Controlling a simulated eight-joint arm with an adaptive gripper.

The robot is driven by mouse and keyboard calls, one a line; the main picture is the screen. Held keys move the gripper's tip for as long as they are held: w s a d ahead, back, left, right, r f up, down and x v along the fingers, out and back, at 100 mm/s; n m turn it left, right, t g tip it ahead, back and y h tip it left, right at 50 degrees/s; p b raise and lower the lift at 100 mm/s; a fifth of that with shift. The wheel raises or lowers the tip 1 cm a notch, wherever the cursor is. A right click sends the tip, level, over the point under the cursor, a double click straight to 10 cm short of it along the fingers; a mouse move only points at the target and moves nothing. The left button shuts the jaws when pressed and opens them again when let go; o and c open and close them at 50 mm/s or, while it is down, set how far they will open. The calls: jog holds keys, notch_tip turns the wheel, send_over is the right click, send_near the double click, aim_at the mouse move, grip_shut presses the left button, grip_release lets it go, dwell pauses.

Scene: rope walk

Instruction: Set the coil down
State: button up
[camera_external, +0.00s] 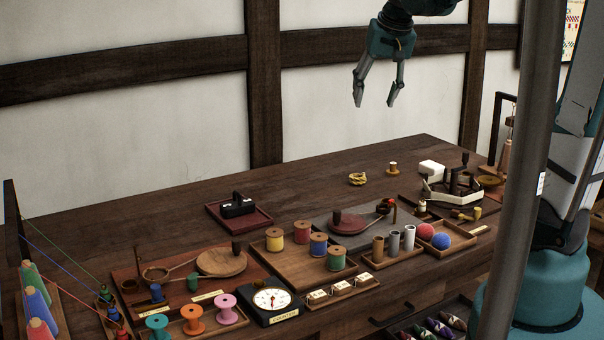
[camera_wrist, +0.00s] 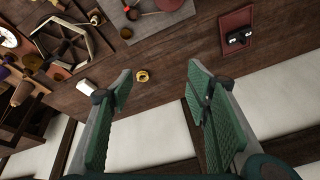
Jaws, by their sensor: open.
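A small yellow rope coil (camera_external: 357,179) lies on the dark wooden bench (camera_external: 180,212) toward its back edge, on bare wood. In the wrist view the coil (camera_wrist: 141,76) shows beyond my fingers, a little right of the left fingertip. My gripper (camera_external: 375,104) hangs high above the back of the bench, in front of the white wall. Its two fingers are spread and nothing is between them. In the wrist view my gripper (camera_wrist: 160,80) also shows open and empty. The coil is well apart from it.
A small spool (camera_external: 393,168) and a white block (camera_external: 432,168) stand right of the coil. A red tray (camera_external: 212,217) with a black item lies to the left. Thread spools, a dial (camera_external: 271,299) and trays crowd the front. A grey post (camera_external: 525,170) stands at right. Back-left wood is clear.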

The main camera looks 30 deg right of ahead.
jog(key=s+a+f+n+t, duration=0.1)
jog(key=s+a+f+n, duration=0.1)
jog(key=s, duration=0.8)
jog(key=s+a+f+n+t, duration=0.1)
jog(key=s+a+n+t, duration=0.1)
jog(key=s, duration=0.8)
jog(key=shift+s+a+f+n, duration=0.15)
jog(key=shift+a+f+n, duration=0.35)
jog(key=shift+a, duration=0.65)
